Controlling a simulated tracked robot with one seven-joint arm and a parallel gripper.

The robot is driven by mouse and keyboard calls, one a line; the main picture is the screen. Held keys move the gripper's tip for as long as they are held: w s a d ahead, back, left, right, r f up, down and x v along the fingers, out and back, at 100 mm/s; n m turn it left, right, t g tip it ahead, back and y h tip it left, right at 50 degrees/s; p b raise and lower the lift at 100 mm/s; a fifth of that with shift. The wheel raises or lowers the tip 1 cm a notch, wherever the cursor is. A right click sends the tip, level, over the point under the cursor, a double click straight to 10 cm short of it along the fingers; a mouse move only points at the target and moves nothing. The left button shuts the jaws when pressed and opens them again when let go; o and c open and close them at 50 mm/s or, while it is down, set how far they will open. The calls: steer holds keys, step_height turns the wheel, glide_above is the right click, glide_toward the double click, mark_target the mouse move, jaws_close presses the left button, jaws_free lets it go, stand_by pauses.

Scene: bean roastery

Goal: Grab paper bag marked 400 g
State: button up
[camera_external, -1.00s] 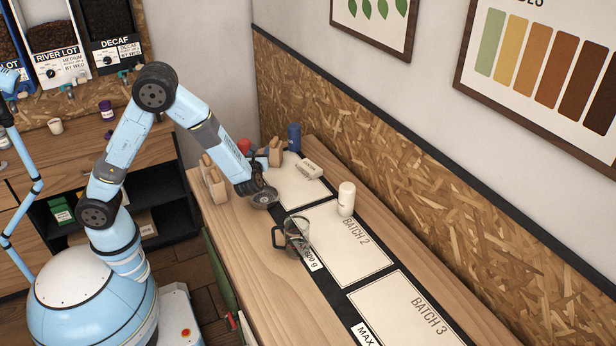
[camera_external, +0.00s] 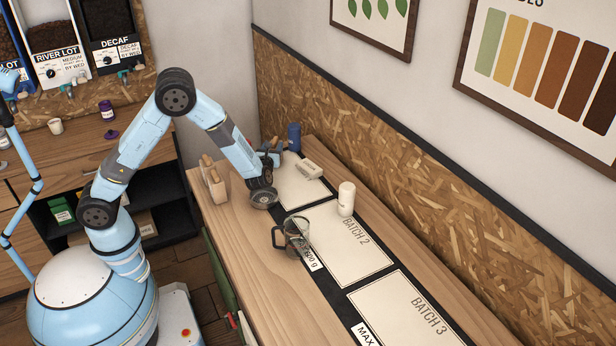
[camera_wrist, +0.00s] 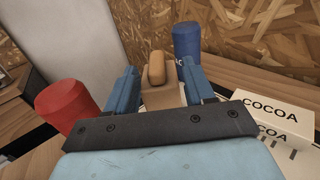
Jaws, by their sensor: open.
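A tan paper bag (camera_wrist: 160,97) with a brown rolled top stands straight ahead in the wrist view. No weight mark can be read on it. My gripper (camera_wrist: 160,69) is open, with one blue finger on each side of the bag in this view. I cannot tell whether the fingers reach around it or stop short. In the external view my gripper (camera_external: 271,157) is low over the far end of the counter, and my arm hides the bag there. Other tan bags (camera_external: 215,187) stand at the counter's left edge; their marks cannot be read.
A red canister (camera_wrist: 66,104) is left of my gripper; a blue canister (camera_wrist: 187,40) stands behind right. A cocoa box (camera_wrist: 272,108) lies right. A glass jug (camera_external: 297,238) and white bottle (camera_external: 346,199) stand nearer. The Batch 3 mat (camera_external: 405,310) is clear.

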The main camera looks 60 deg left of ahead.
mark_target(275, 140)
steer(key=shift+x, duration=2.6)
steer(key=shift+s+a+f, duration=0.1)
steer(key=shift+s+a, duration=0.05)
steer(key=shift+s, duration=0.05)
steer(key=shift+c, duration=0.4)
jaws_close()
